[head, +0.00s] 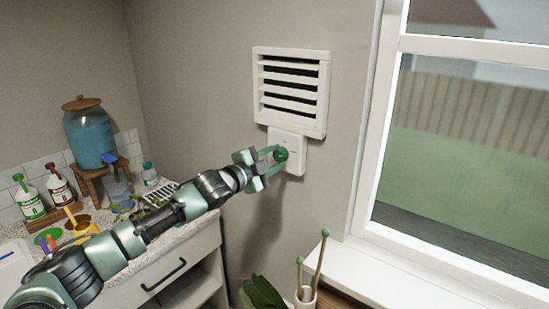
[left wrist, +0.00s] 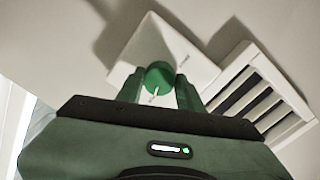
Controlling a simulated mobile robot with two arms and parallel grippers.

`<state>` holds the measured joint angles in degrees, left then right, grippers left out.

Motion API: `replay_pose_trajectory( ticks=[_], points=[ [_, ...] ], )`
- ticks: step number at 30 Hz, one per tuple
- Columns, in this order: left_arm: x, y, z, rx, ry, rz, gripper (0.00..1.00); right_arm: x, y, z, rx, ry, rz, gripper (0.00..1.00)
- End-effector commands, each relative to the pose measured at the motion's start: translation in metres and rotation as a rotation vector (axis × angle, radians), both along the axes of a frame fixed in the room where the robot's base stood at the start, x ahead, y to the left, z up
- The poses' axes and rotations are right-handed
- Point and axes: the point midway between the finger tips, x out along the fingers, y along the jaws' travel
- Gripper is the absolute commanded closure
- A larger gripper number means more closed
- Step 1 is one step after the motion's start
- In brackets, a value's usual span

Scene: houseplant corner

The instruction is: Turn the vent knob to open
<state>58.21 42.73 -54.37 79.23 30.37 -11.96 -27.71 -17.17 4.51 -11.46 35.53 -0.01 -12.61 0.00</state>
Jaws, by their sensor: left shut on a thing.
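The green vent knob (head: 281,154) sits on a white plate (head: 291,165) on the wall, just below the white louvred vent (head: 290,90). The vent's slats show dark gaps between them. My left gripper (head: 275,155) is at the knob and shut on it. In the left wrist view, the knob (left wrist: 159,76) is between the two green fingers (left wrist: 160,88), with a pale pointer line on its face. The vent (left wrist: 260,92) shows at the right of that view. My right gripper is in neither view.
A counter at the left holds a blue dispenser (head: 90,135) on a wooden stand, bottles (head: 29,200) and small pots. A window (head: 470,150) with a white sill is at the right. A white cup (head: 305,297) with green-tipped sticks stands below. The wall around the knob is clear.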

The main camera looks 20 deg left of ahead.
Motion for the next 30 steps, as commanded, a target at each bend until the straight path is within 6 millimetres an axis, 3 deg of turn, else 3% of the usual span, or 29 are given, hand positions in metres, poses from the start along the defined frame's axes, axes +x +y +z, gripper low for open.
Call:
replay_pose_trajectory(
  ticks=[5,6,8,9,20,30],
  points=[
    [0.0,-0.001,-0.002,0.004,0.002,-0.001,1.0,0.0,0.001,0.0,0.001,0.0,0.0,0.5],
    [0.0,-0.001,-0.002,0.004,0.002,-0.001,0.61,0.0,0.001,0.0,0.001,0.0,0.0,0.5],
    [0.0,-0.001,-0.002,0.003,0.002,-0.001,0.44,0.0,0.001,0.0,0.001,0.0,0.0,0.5],
    [0.0,-0.001,-0.002,0.003,0.002,-0.001,0.42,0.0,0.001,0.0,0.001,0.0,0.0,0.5],
    [-0.003,0.002,-0.002,0.001,0.001,0.0,0.42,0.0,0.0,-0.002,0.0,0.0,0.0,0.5],
    [-0.048,0.018,-0.003,0.004,0.002,0.0,0.42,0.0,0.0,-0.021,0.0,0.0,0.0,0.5]
  ],
)
